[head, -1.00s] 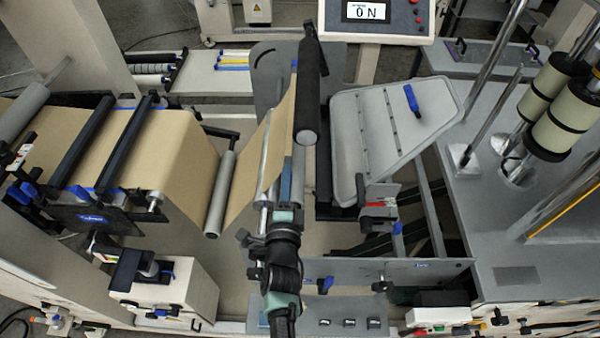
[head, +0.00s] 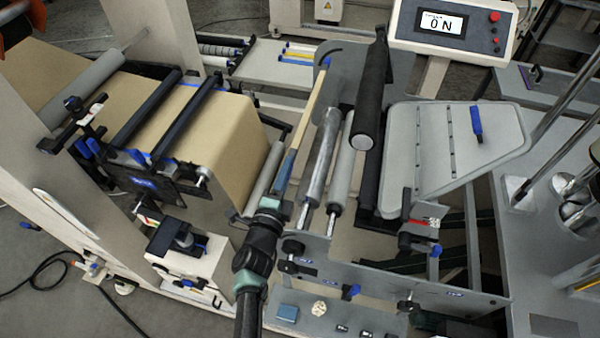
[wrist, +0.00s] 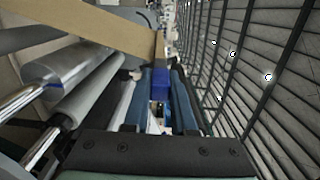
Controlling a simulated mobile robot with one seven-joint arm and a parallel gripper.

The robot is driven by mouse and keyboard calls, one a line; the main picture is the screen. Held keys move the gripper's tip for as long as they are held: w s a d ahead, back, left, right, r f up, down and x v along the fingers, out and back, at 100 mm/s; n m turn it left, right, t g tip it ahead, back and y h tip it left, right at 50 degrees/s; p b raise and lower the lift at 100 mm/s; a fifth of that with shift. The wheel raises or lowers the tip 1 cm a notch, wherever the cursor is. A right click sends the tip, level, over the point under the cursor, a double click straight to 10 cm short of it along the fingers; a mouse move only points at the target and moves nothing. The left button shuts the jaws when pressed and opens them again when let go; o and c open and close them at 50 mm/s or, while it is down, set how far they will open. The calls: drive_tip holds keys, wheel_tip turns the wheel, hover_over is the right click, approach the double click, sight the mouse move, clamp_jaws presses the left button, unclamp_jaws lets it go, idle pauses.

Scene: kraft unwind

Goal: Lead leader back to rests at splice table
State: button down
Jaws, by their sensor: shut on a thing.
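The tan kraft web (head: 235,125) runs over the table at left and down its right edge. Its leader end shows as a narrow tan strip (head: 308,105) with a blue-grey bar (head: 284,172) at its near end. My gripper (head: 272,205) is shut on the leader's near end, left of the bare rollers; the exact grip is hard to make out. In the wrist view the kraft strip (wrist: 90,22) crosses the upper left, and a blue piece (wrist: 160,84) shows between the fingers. I cannot tell which parts are the rests.
A silver roller (head: 320,158), a grey roller (head: 341,165) and a black roller (head: 370,95) stand right of the leader. A slanted grey plate (head: 430,150) lies farther right. Black bars (head: 190,115) cross the web at left. A side plate (head: 390,275) runs below the rollers.

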drive_tip(key=w+a+b, duration=0.2)
drive_tip(key=a, duration=0.6)
drive_tip(key=shift+w+a+b, duration=0.2)
drive_tip(key=shift+a+b, duration=0.05)
drive_tip(key=shift+b, duration=0.1)
drive_tip(key=f+b, duration=0.2)
drive_tip(key=a+f+b, duration=0.1)
drive_tip(key=f+b, duration=0.2)
drive_tip(key=shift+w+b, duration=0.2)
drive_tip(key=shift+b, duration=0.1)
wheel_tip(320, 180, down, 38)
drive_tip(key=b, duration=3.7)
drive_tip(key=shift+b, duration=0.35)
drive_tip(key=shift+f, duration=0.1)
